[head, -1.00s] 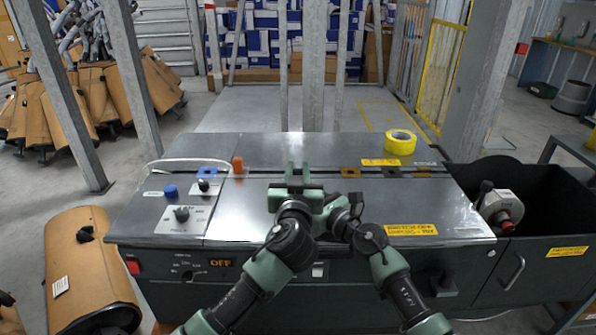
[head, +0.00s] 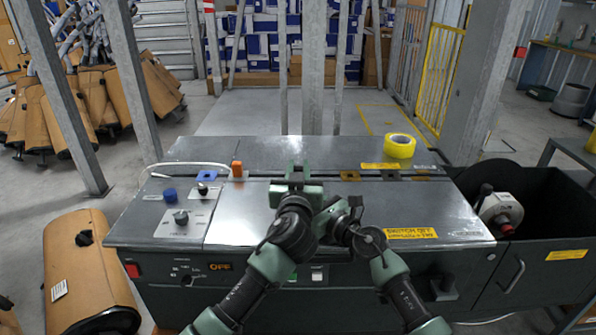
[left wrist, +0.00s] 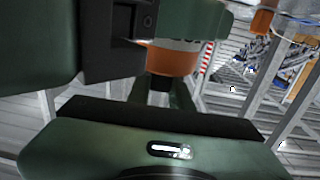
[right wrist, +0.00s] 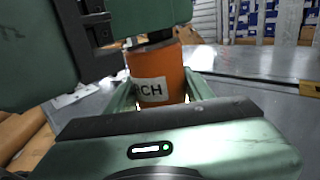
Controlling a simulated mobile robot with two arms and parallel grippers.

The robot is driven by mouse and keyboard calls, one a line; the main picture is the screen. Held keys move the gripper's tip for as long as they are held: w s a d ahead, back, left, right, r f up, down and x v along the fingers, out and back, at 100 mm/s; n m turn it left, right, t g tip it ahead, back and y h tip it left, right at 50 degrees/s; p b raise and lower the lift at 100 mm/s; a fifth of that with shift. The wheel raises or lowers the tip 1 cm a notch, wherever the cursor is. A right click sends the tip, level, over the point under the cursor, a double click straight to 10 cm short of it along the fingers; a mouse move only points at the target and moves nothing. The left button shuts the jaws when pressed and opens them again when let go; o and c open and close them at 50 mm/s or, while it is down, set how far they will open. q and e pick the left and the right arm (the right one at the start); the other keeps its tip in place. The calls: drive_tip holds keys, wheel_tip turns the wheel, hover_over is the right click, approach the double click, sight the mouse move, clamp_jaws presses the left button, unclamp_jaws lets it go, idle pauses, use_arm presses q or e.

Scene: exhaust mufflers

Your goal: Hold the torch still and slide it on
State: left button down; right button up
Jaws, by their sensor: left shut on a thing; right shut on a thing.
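My left gripper (head: 297,178) is shut on the torch, above the middle of the grey bench. My right gripper (head: 338,212) is close beside it on the right, also shut on the torch. Each wrist view shows the other green gripper across the torch. I cannot make out the torch's slide switch.
The metal bench top (head: 385,205) lies below my grippers. A black bin (head: 540,210) is at the right. A brown muffler (head: 85,265) lies at the left.

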use_arm(q)
drive_tip(key=c, duration=1.2)
unclamp_jaws()
drive_tip(key=shift+a, duration=0.15)
drive_tip(key=shift+c, duration=0.2)
use_arm(e)
drive_tip(key=shift+a, duration=0.1)
use_arm(q)
drive_tip(key=shift+s, duration=0.3)
drive_tip(key=s, duration=1.1)
drive_tip(key=shift+s+a, duration=0.2)
use_arm(e)
drive_tip(key=o, duration=1.6)
drive_tip(key=shift+c, duration=0.2)
